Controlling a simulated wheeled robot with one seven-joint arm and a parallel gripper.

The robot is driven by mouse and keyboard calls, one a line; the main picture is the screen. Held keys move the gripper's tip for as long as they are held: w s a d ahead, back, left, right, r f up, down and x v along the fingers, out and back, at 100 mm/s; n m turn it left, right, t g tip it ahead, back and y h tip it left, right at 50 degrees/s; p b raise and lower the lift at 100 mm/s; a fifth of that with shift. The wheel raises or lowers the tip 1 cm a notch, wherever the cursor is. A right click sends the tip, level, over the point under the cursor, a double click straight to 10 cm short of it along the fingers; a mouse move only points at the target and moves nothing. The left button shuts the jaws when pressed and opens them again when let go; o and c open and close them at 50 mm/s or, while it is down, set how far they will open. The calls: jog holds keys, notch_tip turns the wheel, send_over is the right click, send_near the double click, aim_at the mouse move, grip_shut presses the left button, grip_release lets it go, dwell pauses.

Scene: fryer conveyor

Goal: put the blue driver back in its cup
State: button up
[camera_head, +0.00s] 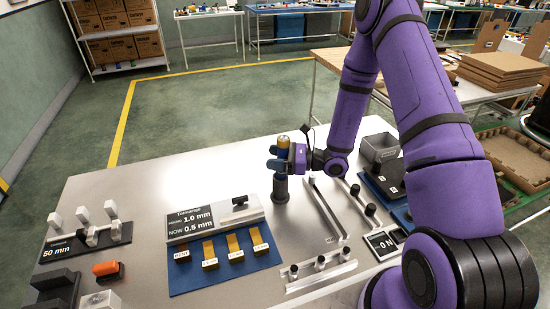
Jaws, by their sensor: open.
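My gripper (276,158) is at the centre of the bench with its dark blue fingers pointing left. It is open, with its fingers around or beside an upright piece with a yellow-gold top (283,141). Directly below stands a dark upright cylinder (280,189), which looks like the cup. The fingers hide the part between the gold top and the cylinder, so I cannot tell whether this is the blue driver or whether it sits in the cup. No other blue driver is clear in view.
Metal rails (325,212) lie right of the cylinder. A grey bin (380,147) is at the back right. Blocks and an orange piece (106,269) are at left. The bench's back left is clear.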

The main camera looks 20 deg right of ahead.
jog(key=v, duration=1.2)
jog(key=s+a+r+n+g+h, duration=0.3)
jog(key=s+r+n+g, duration=0.3)
jog(key=r, duration=0.4)
jog(key=s+a+r+n+g+h, duration=0.2)
jog(key=s+a+r+n+g, duration=0.2)
jog(key=r+n, duration=0.45)
jog(key=s+d+r+n+t+h, duration=0.2)
jog(key=s+r+n+t+h, duration=0.1)
jog(key=s+r, duration=0.4)
jog(key=s+d+r+n+t+h, duration=0.2)
jog(key=s+r+n+t+h, duration=0.2)
jog(key=s+r+h, duration=0.3)
jog(key=shift+s+d+r+n+t+h, duration=0.3)
jog(key=shift+s+r+n+h, duration=0.1)
jog(key=shift+r+n+h, duration=0.35)
jog(key=shift+f, duration=0.1)
